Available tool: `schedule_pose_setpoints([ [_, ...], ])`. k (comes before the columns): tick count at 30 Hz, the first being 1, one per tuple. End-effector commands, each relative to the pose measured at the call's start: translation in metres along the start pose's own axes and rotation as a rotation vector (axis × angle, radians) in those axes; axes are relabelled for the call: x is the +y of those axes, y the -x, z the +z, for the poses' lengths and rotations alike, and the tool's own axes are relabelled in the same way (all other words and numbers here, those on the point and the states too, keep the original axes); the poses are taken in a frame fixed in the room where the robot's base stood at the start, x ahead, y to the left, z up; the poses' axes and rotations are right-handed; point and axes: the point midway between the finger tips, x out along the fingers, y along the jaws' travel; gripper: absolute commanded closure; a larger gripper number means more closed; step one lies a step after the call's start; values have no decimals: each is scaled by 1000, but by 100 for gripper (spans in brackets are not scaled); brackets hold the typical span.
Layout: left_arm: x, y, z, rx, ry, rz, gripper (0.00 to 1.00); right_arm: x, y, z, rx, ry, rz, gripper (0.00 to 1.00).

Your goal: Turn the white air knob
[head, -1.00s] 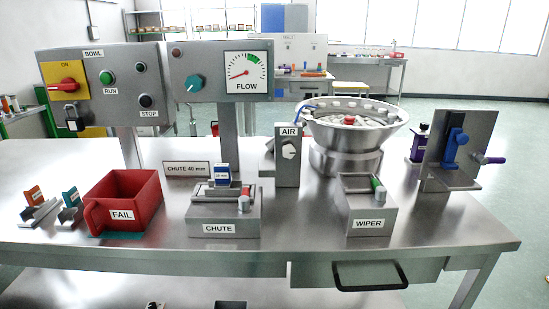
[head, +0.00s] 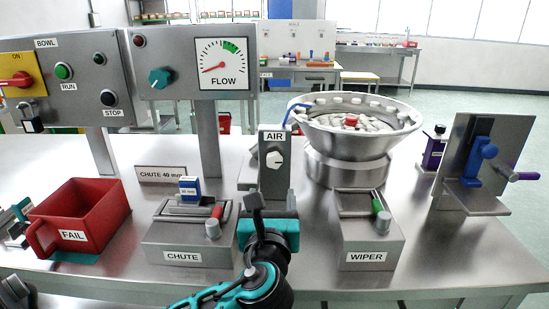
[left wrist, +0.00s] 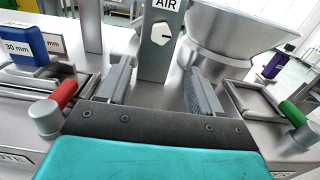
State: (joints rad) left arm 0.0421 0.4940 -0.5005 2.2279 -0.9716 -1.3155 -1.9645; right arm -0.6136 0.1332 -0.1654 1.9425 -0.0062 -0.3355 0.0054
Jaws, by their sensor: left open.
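The white AIR knob (head: 274,160) sits on the front of a grey upright AIR box (head: 273,184) in mid-table. It also shows at the top of the left wrist view (left wrist: 161,33), with a dark mark on its right side. My left gripper (head: 268,207) is in front of and below the knob, apart from it. In the left wrist view its two grey fingers (left wrist: 160,82) are spread, with nothing between them, and point toward the AIR box. My right gripper is not in view.
The CHUTE block (head: 188,232) with a red handle stands left of my gripper, and the WIPER block (head: 370,240) with a green handle to the right. The metal bowl (head: 355,135) is behind right. A FLOW gauge (head: 222,65) stands behind left; a red FAIL bin (head: 85,210) is far left.

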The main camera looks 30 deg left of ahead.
Motion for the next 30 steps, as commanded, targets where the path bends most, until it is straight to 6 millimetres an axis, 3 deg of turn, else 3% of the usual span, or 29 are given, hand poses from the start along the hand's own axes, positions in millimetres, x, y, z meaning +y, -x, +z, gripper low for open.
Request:
schedule_pose_setpoints([
  [7,0,-20,0,-1,-1,1,35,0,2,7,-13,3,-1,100],
  [21,0,-110,-1,1,1,1,35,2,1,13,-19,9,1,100],
  [30,0,-129,-1,2,1,-2,35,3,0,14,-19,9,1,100],
])
